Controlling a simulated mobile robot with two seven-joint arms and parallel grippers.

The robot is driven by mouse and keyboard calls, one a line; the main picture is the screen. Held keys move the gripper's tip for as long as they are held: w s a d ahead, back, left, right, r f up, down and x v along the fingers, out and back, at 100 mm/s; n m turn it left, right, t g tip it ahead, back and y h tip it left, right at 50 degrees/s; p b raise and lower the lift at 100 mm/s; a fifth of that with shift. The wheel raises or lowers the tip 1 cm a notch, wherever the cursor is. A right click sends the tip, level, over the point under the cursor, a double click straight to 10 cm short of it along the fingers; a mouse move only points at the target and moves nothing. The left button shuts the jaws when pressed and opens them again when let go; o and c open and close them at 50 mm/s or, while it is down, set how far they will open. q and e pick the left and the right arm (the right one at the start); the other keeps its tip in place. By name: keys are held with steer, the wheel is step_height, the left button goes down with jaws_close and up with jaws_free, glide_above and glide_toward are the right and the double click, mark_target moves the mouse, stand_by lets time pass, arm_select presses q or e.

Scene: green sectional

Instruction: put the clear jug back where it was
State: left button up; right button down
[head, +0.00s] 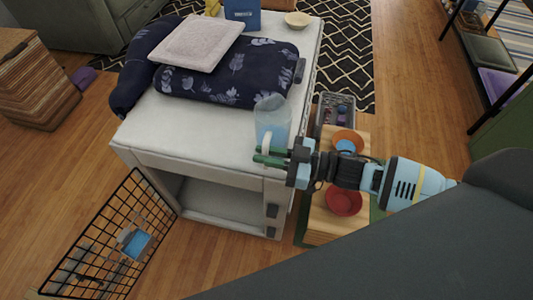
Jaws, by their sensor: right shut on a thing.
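The clear jug (271,116) is at the front right corner of the white table (200,128), with a bluish tint in its lower part. My right gripper (262,155) comes in from the right and is shut on the jug, with its green fingers at the pale handle on the near side. The jug looks upright. I cannot tell whether its base touches the tabletop or hangs just above it. My left gripper is not in view.
On the table lie a dark leaf-patterned cushion (220,88), a pale folded cloth (199,42), a blue box (243,13) and a cream bowl (297,20). A wooden surface with a red bowl (343,201) is to the right. A black wire grid (105,245) stands front left.

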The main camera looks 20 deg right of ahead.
stand_by(0.3)
steer(key=c, duration=1.4)
jaws_free()
steer(key=v, duration=1.2)
